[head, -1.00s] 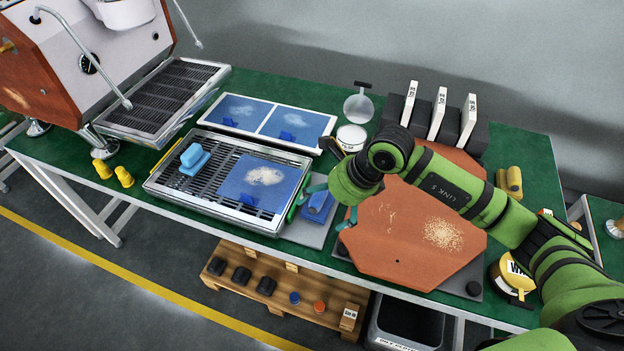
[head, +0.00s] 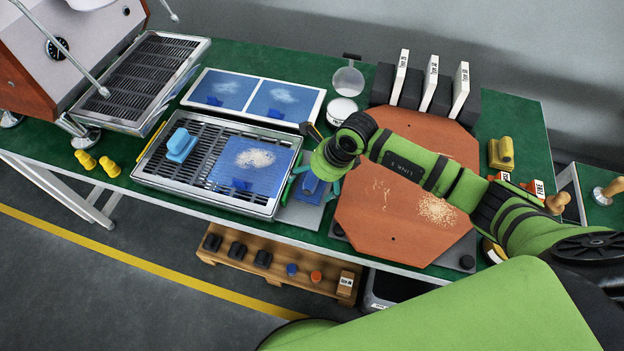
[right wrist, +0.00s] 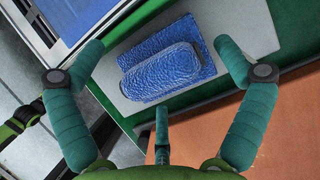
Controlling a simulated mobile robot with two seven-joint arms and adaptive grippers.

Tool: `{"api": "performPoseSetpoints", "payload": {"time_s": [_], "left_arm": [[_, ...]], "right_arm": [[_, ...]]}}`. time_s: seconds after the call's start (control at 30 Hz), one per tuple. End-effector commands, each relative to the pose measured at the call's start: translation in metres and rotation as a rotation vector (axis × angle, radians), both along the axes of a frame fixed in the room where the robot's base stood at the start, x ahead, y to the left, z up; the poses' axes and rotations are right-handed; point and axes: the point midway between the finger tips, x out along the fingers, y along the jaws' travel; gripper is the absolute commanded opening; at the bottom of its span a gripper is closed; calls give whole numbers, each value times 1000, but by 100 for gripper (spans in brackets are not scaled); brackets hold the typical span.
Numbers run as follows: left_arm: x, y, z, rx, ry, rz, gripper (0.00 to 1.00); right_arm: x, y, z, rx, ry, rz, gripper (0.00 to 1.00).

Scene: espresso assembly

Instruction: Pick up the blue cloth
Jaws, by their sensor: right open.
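The blue cloth (head: 311,187) is a folded, textured pad lying on a grey plate (head: 298,215) between the slotted tray and the orange board. In the right wrist view the cloth (right wrist: 165,65) shows almost whole, with a thicker rounded roll on a flat layer. My right gripper (head: 313,182) is over it in the head view, with its wrist hiding part of the cloth. In the right wrist view the right gripper (right wrist: 160,55) is open, its teal fingers spread on either side of the cloth and a third finger at its near edge. Nothing is held. My left gripper is out of view.
Left of the cloth is a slotted tray (head: 150,178) with a light-blue block (head: 181,146) and a blue mat (head: 225,172) bearing grounds. Right is the orange board (head: 400,235) with spilled grounds. Behind are a white jar (head: 342,111) and upright white cards (head: 430,82).

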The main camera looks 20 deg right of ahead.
Motion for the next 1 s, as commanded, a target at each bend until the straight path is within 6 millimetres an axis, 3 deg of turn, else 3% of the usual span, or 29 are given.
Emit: {"api": "performPoseSetpoints", "payload": {"time_s": [0.07,0.1,0.23,0.27,0.47,0.77,1.0], "left_arm": [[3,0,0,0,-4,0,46],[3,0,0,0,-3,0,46],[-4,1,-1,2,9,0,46],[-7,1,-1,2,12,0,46],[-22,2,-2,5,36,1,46],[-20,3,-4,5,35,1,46],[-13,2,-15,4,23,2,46]], "right_arm": [[0,0,0,0,0,0,100],[0,0,0,0,0,0,92],[0,0,0,0,0,-1,40],[0,0,0,0,0,-1,35],[-1,0,-1,0,2,-1,34],[-1,0,2,0,4,0,33],[1,0,30,1,-6,2,33]]}}
